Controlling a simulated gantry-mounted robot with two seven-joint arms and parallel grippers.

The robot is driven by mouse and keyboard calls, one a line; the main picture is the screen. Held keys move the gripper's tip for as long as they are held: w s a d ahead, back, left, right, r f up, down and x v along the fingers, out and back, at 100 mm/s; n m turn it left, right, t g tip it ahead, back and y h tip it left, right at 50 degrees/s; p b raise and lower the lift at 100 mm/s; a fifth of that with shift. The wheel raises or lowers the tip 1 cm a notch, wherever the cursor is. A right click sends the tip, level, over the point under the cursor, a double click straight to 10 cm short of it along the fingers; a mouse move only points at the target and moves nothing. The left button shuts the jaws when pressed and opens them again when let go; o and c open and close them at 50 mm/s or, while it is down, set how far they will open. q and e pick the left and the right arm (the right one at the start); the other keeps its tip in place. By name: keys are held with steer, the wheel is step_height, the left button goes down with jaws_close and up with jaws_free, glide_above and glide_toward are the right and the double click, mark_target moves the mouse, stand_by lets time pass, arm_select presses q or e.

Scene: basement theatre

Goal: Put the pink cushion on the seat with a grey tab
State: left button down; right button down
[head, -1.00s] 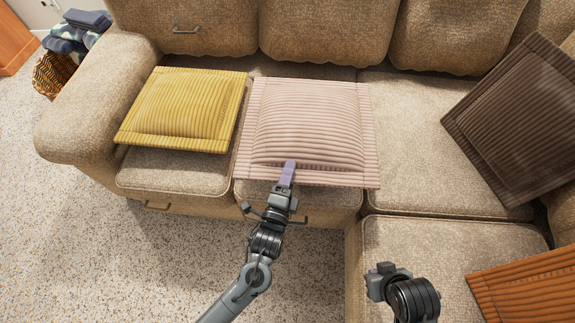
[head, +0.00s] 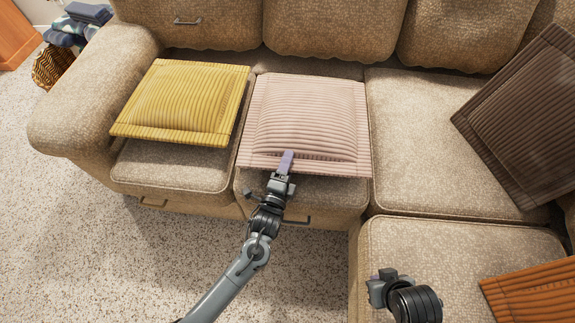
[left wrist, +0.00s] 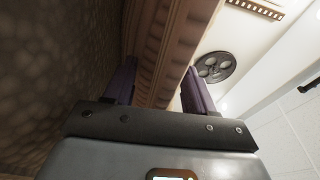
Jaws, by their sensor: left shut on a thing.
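The pink ribbed cushion (head: 308,115) is over the middle seat (head: 330,190) of the beige sofa, nearly level, its front edge toward me. My left gripper (head: 286,163) is shut on the middle of that front edge. In the left wrist view, its two purple fingers (left wrist: 158,85) stand on either side of the cushion's edge (left wrist: 165,50). I cannot tell whether the cushion rests fully on the seat. A dark grey handle-like tab (head: 297,220) shows low on the middle seat's front. My right gripper (head: 384,283) is at the lower right, away from the cushion; its jaws are unclear.
A yellow cushion (head: 185,100) lies on the left seat, close beside the pink one. The seat to the right (head: 415,150) is largely bare. A brown cushion (head: 525,120) leans at the right, and an orange cushion (head: 535,297) is at the lower right. A grey handle (head: 188,21) is on the left backrest.

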arm_select(q)
steer(key=shift+w, duration=0.1)
steer(key=shift+c, duration=1.6)
jaws_free()
steer(key=shift+r, duration=0.1)
arm_select(e)
steer(key=shift+r, duration=0.15)
